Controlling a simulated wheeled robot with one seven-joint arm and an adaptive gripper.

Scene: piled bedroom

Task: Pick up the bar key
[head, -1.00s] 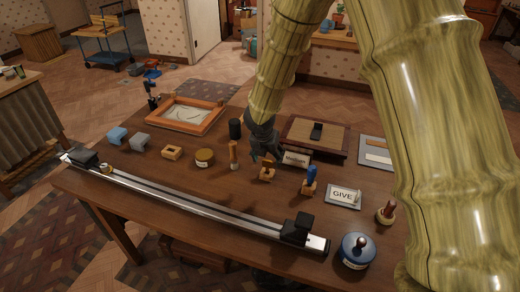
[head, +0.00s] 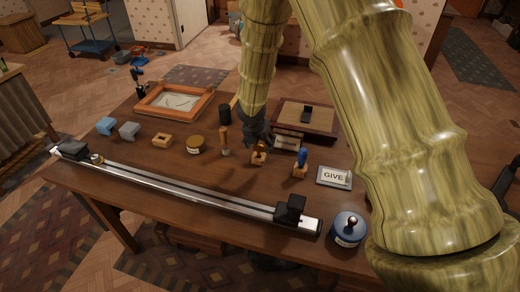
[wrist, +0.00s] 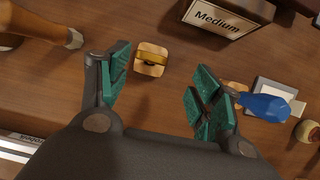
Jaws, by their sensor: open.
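What looks like the bar key, a small pale wooden block with a brass bar across its top (wrist: 150,60), sits on the brown table. In the head view it (head: 259,154) is just below my gripper (head: 258,134), which partly covers that area. In the wrist view my gripper (wrist: 160,86) is open and empty, its green-padded fingers spread wide. The key shows just beyond the fingertips, nearer the left finger, apart from both as far as I can see.
A blue-handled stamp (head: 300,166) stands to the right and a wooden-handled tool (head: 225,143) to the left. A "Medium" box (wrist: 227,17) is close behind. A long metal rail (head: 190,187) runs along the front. A "GIVE" plate (head: 334,176) lies further right.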

